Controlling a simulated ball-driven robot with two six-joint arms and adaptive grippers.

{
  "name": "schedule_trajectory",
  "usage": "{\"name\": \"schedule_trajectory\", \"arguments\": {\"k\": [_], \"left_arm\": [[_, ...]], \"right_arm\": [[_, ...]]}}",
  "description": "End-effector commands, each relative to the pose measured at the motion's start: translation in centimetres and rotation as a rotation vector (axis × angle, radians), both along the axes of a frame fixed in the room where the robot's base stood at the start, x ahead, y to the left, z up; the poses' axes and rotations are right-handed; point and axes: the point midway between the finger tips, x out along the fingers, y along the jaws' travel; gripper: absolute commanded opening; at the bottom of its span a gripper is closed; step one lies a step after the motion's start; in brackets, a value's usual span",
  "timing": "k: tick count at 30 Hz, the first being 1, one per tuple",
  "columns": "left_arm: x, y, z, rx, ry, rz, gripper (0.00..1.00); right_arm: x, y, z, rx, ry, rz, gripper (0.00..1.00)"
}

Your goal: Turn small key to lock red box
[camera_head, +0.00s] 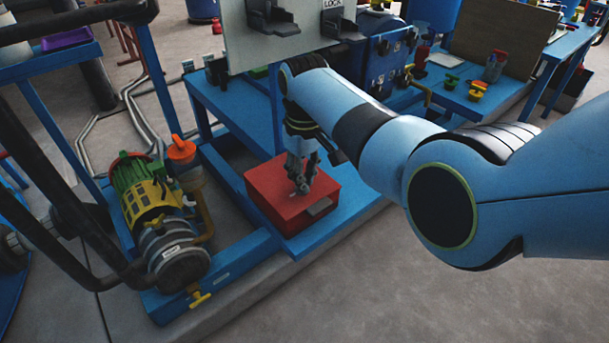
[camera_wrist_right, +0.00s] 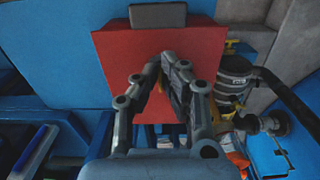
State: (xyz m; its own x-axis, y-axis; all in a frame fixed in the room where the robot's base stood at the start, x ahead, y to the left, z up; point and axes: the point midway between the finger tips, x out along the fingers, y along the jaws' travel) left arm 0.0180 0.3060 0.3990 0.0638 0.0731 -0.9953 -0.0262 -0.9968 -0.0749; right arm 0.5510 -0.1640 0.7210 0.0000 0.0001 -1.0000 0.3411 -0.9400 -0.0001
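The red box (camera_head: 268,187) sits on the low blue platform in the middle of the head view, with a grey latch (camera_head: 319,207) at its front edge. Its lid (camera_wrist_right: 122,55) fills the upper middle of the right wrist view, with the latch (camera_wrist_right: 158,15) at the top. My right gripper (camera_head: 299,184) points down at the lid, its fingertips close together. Between them a small yellowish sliver (camera_wrist_right: 160,84) shows, seemingly the small key. The fingers hide most of it, so its turn angle cannot be read. My left gripper is not in view.
A green and yellow pump motor (camera_head: 150,195) with an orange funnel (camera_head: 181,148) stands left of the box. A panel marked LOCK (camera_head: 300,30) rises behind the box. A blue workbench (camera_head: 480,105) holds small items at the back right. The grey floor at front right is clear.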

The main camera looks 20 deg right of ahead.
Motion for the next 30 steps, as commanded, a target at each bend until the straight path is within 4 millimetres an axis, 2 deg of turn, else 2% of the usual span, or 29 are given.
{"name": "schedule_trajectory", "arguments": {"k": [17, 30], "left_arm": [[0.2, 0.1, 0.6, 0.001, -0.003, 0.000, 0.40], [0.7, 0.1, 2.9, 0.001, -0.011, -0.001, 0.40]], "right_arm": [[-0.1, 0.1, 0.1, -0.001, 0.002, -0.058, 0.00], [-0.1, 0.4, 0.3, -0.001, 0.002, -0.402, 0.00]]}}
